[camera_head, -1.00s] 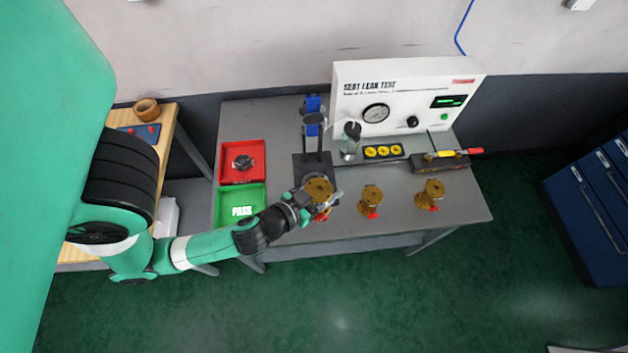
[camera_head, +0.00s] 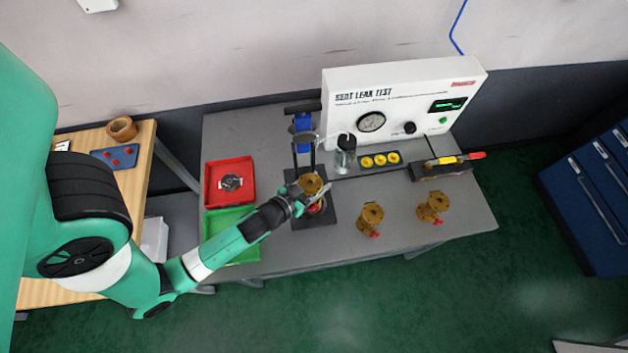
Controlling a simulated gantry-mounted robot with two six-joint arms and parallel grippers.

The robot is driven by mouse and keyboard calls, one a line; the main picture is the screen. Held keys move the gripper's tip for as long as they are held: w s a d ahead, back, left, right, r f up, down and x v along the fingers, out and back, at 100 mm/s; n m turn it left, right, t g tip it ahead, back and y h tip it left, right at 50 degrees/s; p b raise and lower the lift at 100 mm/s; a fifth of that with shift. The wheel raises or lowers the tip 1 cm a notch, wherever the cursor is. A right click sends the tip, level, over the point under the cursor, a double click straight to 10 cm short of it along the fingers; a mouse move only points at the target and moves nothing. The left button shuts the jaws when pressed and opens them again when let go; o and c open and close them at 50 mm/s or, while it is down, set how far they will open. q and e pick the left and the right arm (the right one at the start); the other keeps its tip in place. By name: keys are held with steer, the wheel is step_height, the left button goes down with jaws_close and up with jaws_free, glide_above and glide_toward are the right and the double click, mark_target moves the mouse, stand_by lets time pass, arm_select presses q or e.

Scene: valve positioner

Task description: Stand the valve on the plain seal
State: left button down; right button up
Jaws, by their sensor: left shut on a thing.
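My left gripper (camera_head: 309,196) is shut on a brass valve (camera_head: 311,183) with a red part low on its front. It holds the valve over the dark base plate (camera_head: 318,217) of the clamp fixture. The gripper covers the valve's lower part, so I cannot tell whether it touches the plate. I cannot make out the plain seal; the spot under the valve is hidden. Two more brass valves stand to the right on the grey bench, a nearer one (camera_head: 370,216) and a farther one (camera_head: 433,207). My right gripper is not in view.
The blue clamp (camera_head: 303,123) rises behind the held valve. A red tray (camera_head: 229,182) with a dark round part and a green tray (camera_head: 226,221) lie left. Behind are a clear bottle (camera_head: 345,160), a strip of yellow rings (camera_head: 380,160) and the leak test box (camera_head: 405,95).

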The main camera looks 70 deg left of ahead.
arm_select(q)
steer(key=shift+w, duration=0.1)
steer(key=f+b, duration=0.1)
steer(key=f, duration=0.1)
steer(key=a+f+b, duration=0.1)
steer(key=b, duration=0.1)
steer(key=shift+f, duration=0.35)
steer(key=shift+d+f, duration=0.1)
steer(key=shift+d, duration=0.1)
steer(key=shift+b, duration=0.3)
steer(key=shift+c, duration=1.3)
jaws_free()
steer(key=shift+f, duration=0.1)
